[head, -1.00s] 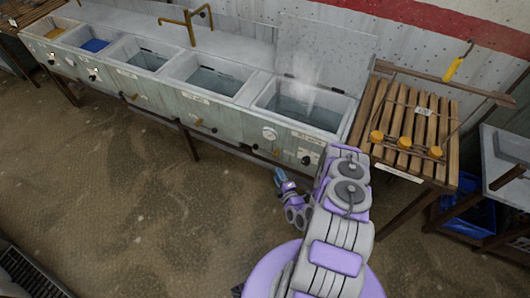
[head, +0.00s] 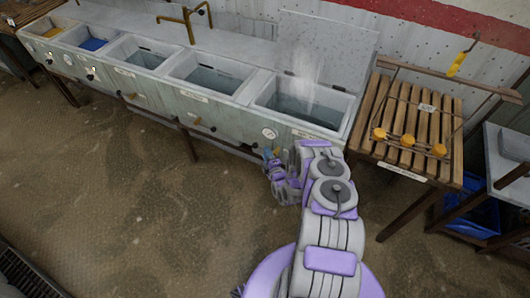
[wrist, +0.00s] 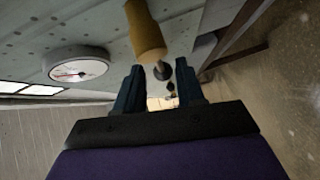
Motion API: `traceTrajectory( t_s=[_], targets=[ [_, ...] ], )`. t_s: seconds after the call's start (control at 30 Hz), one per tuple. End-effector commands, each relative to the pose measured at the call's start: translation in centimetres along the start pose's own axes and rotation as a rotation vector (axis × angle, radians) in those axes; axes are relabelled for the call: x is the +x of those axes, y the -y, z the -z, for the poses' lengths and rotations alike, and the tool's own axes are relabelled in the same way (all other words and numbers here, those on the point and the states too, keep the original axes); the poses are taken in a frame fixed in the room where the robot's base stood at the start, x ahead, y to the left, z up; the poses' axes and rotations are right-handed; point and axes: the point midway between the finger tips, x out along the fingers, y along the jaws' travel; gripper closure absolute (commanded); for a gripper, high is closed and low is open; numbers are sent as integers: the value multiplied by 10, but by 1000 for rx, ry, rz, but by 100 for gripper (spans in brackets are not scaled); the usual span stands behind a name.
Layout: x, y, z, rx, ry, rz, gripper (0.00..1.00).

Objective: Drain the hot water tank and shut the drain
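The hot water tank (head: 335,119) is the rightmost basin of the trough, with steam rising over its water and its lid raised behind. A round dial gauge (head: 269,133) is on its front panel and also shows in the wrist view (wrist: 77,68). In the wrist view a tan drain handle (wrist: 146,32) on a metal stem stands just ahead of my gripper (wrist: 160,88). My gripper's dark fingers are apart, with no object visible held between them. The handle appears just beyond the fingertips; contact cannot be told. In the head view my gripper (head: 268,156) is at the tank's lower front, below the gauge.
Other basins with drain handles (head: 199,121) run left along the trough. A slatted wooden rack (head: 408,120) with several yellow knobs stands at the right. A side table with a blue crate (head: 472,216) is farther right. The floor in front is clear.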

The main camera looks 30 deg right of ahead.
Motion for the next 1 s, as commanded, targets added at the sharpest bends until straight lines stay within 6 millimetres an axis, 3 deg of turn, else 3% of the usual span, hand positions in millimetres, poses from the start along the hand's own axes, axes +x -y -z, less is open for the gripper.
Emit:
traceTrajectory(
  t_s=[0.3, 0.63, 1.0],
  targets=[
    [30, 0, -2, 4, -2, -1, 62],
    [32, 0, -2, 4, -2, 2, 62],
    [32, 1, -1, 4, -2, 3, 96]
  ],
)
